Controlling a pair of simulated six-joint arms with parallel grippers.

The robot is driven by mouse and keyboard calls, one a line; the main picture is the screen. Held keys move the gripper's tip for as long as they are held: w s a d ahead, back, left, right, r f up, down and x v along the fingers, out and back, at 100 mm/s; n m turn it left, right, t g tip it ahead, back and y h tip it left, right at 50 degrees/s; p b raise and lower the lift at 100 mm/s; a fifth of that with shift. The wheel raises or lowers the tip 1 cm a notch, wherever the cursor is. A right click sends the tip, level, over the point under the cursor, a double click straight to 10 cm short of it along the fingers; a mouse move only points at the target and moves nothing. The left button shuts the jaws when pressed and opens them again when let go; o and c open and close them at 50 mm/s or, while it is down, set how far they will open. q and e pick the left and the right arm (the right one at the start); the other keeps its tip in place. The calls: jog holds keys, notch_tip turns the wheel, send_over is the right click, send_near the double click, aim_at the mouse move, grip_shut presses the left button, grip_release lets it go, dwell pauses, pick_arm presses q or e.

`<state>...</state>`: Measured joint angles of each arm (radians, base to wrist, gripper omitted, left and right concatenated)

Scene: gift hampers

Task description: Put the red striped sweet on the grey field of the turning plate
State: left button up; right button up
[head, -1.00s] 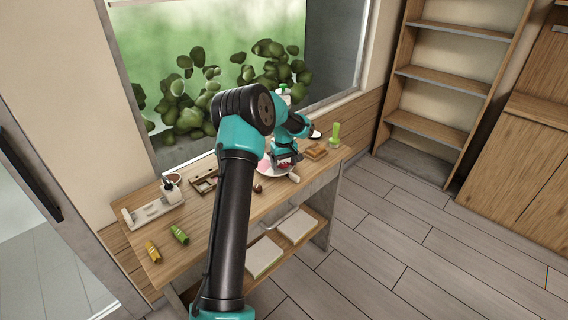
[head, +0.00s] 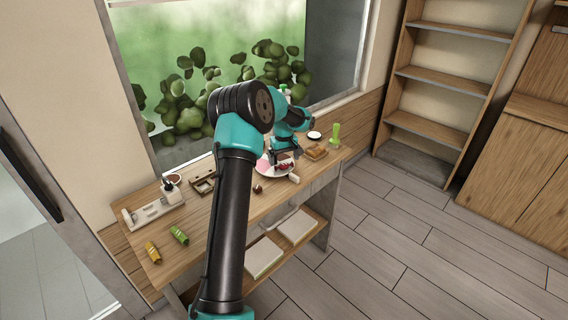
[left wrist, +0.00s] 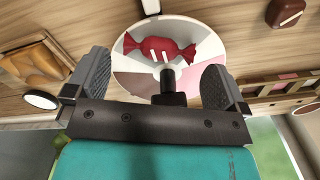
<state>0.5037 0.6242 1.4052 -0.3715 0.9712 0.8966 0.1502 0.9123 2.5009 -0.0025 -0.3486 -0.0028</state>
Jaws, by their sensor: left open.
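The red striped sweet (left wrist: 160,48), a red wrapped candy with white stripes, lies on the turning plate (left wrist: 128,82) in the left wrist view. The plate has pale, grey-white and pink fields; the sweet lies on a pale grey-white part, whose exact field edges I cannot make out. My left gripper (left wrist: 155,82) is open and empty, its fingers apart on either side, with the sweet beyond their tips. In the head view the left gripper (head: 286,155) is just above the plate (head: 265,173), and the sweet shows only as a small red patch. My right gripper is not in view.
A brown chocolate (head: 257,189) lies left of the plate. A wooden tray (head: 202,183), a white rack (head: 152,210), and yellow (head: 152,252) and green (head: 179,235) rolls are farther left. A golden-brown item (head: 316,152) and a green item (head: 335,133) stand right.

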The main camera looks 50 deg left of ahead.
aim_at(284, 164)
pick_arm(q)
notch_tip(284, 164, up, 9)
dwell(0.3)
jog(key=shift+r, duration=0.1)
dwell(0.4)
